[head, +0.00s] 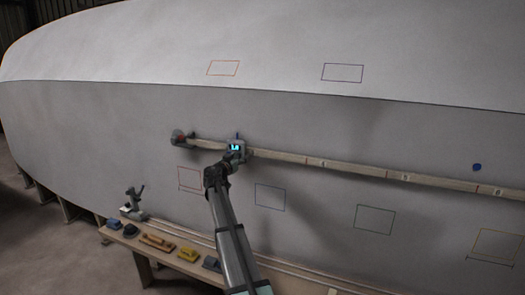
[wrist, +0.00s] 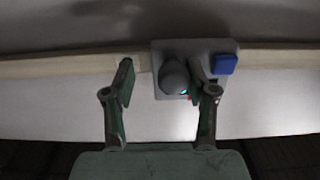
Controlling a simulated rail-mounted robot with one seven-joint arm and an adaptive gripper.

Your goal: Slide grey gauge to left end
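The grey gauge (head: 237,143), with a lit display, sits on the long pale batten (head: 340,168) along the hull, a short way right of the batten's left end. In the wrist view it is a grey box (wrist: 210,45) with a round grey knob (wrist: 174,77) and a blue block (wrist: 224,64) on its right. My gripper (wrist: 163,75) is open, its fingers on either side of the knob. The right finger is close to the knob, and a gap shows at the left finger. I cannot tell if the right finger touches. In the head view my gripper (head: 233,159) is at the gauge's lower edge.
A round dark and reddish fitting (head: 180,138) is at the batten's left end. Coloured outlines mark the hull (head: 110,110). A bench (head: 150,249) below holds a clamp-like tool (head: 134,200) and several small blocks. The batten between gauge and fitting looks clear.

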